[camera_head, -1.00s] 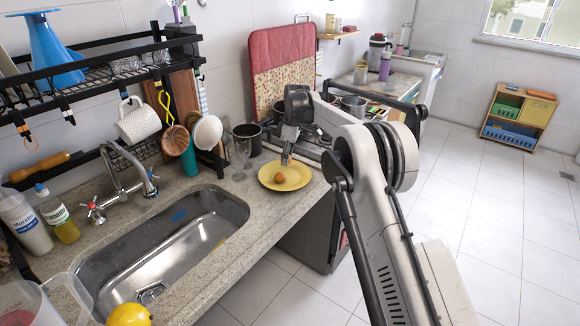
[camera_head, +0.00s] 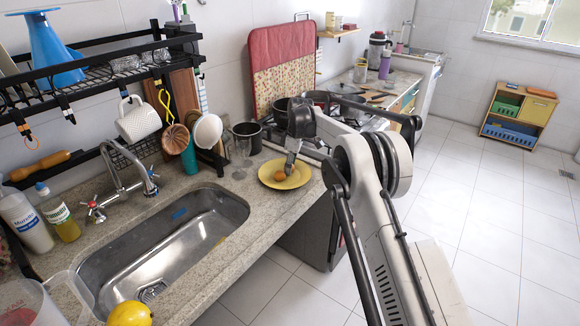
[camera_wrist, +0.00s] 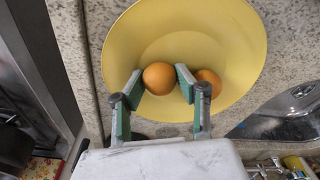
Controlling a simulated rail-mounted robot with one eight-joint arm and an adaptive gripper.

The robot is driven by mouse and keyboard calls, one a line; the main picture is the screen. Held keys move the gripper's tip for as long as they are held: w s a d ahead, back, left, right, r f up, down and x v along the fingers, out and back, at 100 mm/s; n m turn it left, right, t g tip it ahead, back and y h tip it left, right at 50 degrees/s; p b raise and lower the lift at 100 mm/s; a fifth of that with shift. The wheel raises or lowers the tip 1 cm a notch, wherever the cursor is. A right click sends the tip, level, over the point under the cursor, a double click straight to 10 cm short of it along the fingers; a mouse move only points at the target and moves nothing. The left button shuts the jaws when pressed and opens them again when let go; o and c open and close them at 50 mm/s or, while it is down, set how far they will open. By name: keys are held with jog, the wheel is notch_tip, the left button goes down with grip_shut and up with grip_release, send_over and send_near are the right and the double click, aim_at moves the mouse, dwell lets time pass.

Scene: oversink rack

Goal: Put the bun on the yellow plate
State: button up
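The yellow plate (camera_head: 267,183) lies on the stone counter to the right of the sink. It fills much of the wrist view (camera_wrist: 230,30). Two round orange-brown, bun-like things show over the plate. One (camera_wrist: 159,78) is between my gripper's fingertips; the other (camera_wrist: 208,84) is just right of the right finger. In the head view they show as a small orange-brown patch (camera_head: 281,176) below the fingers. My gripper (camera_wrist: 160,78) is low over the plate, its green-grey fingers apart on either side of the first bun. Whether they press on it cannot be told.
The steel sink (camera_head: 165,250) is left of the plate. A wine glass (camera_head: 239,158) and a dark cup (camera_head: 248,138) stand behind it. A stove with pots (camera_head: 318,100) is to the right. The counter's front edge is close to the plate.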

jog(key=shift+o, duration=0.6)
jog(key=shift+r+p, duration=0.25)
jog(key=shift+p, duration=0.05)
notch_tip(320, 180, up, 12)
jog(key=d, duration=0.1)
jog(key=shift+s+d+b, duration=0.2)
jog(key=shift+d+b, duration=0.2)
jog(key=shift+b, duration=0.05)
